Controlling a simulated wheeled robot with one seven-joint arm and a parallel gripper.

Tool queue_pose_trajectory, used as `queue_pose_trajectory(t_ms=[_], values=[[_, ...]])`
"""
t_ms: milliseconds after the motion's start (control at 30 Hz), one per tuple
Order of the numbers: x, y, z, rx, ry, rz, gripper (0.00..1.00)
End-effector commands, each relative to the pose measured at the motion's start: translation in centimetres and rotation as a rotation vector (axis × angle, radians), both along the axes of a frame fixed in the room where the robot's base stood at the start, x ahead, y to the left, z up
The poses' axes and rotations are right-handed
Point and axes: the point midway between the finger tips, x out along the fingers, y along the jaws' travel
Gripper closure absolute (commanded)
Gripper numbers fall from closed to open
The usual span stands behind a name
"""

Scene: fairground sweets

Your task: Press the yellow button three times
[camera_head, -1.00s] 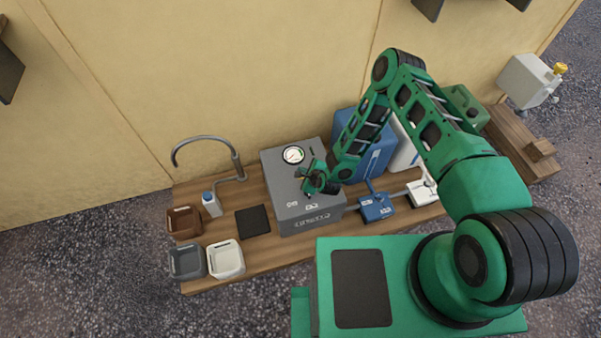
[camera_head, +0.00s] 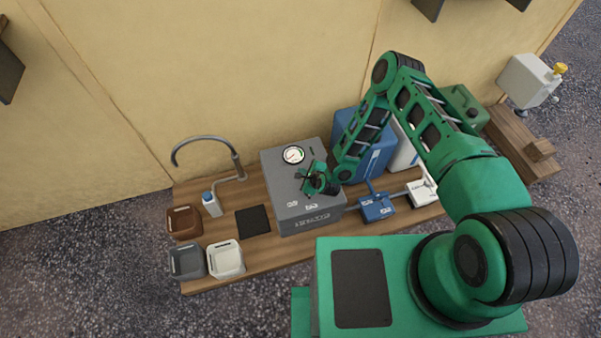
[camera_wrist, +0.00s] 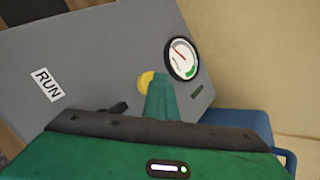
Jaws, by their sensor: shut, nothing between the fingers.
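The yellow button (camera_wrist: 146,80) is on the top face of the grey machine (camera_wrist: 100,60), beside the gauge (camera_wrist: 182,58) in the wrist view. My gripper (camera_wrist: 160,82) is shut and empty. Its fingertips overlap the button's right part in that view and hide it. I cannot tell whether they touch it or whether it is pressed. In the head view, my gripper (camera_head: 307,176) is over the top of the grey machine (camera_head: 288,213), and the button is not clearly visible.
A RUN label (camera_wrist: 47,84) is on the machine's top. A blue container (camera_head: 378,160) stands behind to the right, and a small blue unit (camera_head: 376,208) is right of the machine. A black pad (camera_head: 253,221), bins and a curved tap (camera_head: 205,139) are to its left.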

Motion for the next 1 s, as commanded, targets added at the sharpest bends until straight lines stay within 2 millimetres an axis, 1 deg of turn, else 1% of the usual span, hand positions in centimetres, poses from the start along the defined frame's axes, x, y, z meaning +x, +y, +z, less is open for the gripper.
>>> queue_pose_trajectory(t_ms=[167, 567, 900, 1000], values=[[0.0, -0.1, 0.3, -0.003, 0.002, 0.0, 1.0], [-0.1, -0.1, 2.2, -0.001, 0.001, 0.001, 1.0], [-0.1, -0.1, 2.4, -0.001, 0.0, 0.0, 1.0], [0.0, -0.1, 2.9, -0.001, 0.0, -0.001, 1.0]])
